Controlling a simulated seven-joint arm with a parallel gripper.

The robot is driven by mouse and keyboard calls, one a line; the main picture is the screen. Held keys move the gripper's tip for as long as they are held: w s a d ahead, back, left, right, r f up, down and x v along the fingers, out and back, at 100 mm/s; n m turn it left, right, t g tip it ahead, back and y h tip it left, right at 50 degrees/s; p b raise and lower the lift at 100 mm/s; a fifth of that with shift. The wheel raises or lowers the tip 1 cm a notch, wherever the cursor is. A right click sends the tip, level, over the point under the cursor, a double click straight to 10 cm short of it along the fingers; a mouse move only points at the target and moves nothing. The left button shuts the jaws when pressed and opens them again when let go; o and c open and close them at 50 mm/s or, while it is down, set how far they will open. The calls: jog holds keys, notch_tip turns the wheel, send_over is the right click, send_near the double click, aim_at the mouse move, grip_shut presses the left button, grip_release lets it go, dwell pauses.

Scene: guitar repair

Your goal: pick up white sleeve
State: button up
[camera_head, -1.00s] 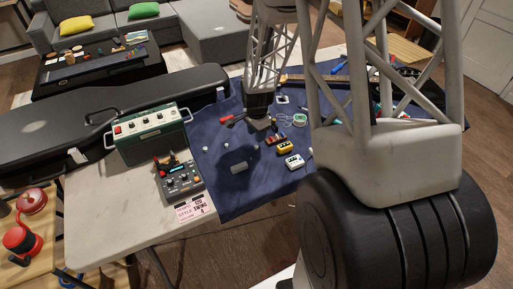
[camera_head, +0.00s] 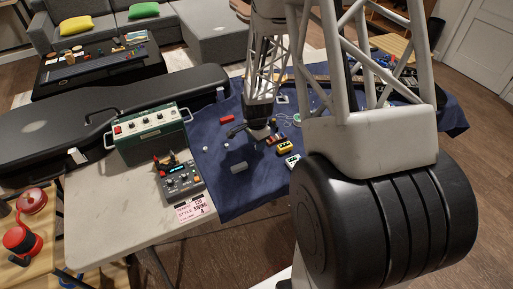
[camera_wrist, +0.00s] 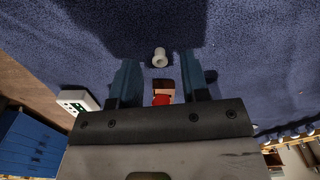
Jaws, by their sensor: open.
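The white sleeve (camera_wrist: 160,57) is a short, pale, hollow cylinder with a wider rim, on the dark blue cloth. In the wrist view it sits centred between the tips of my gripper (camera_wrist: 159,70), just at or beyond them. My gripper is open, with one finger on each side and a gap to the sleeve. In the head view my gripper (camera_head: 248,133) is low over the cloth. Small pale pieces (camera_head: 205,149) show there to its left, but I cannot tell which, if any, is this sleeve.
A red-and-brown block (camera_wrist: 163,94) shows between my fingers, nearer the palm. A yellow pedal (camera_head: 284,147) and a white pedal (camera_head: 292,161) stand right of my gripper. A grey cylinder (camera_head: 239,167) and a red item (camera_head: 227,119) lie nearby. The cloth's front left part is mostly clear.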

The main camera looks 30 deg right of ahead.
jog(key=shift+f, duration=0.85)
jog(key=shift+c, duration=0.4)
grip_shut()
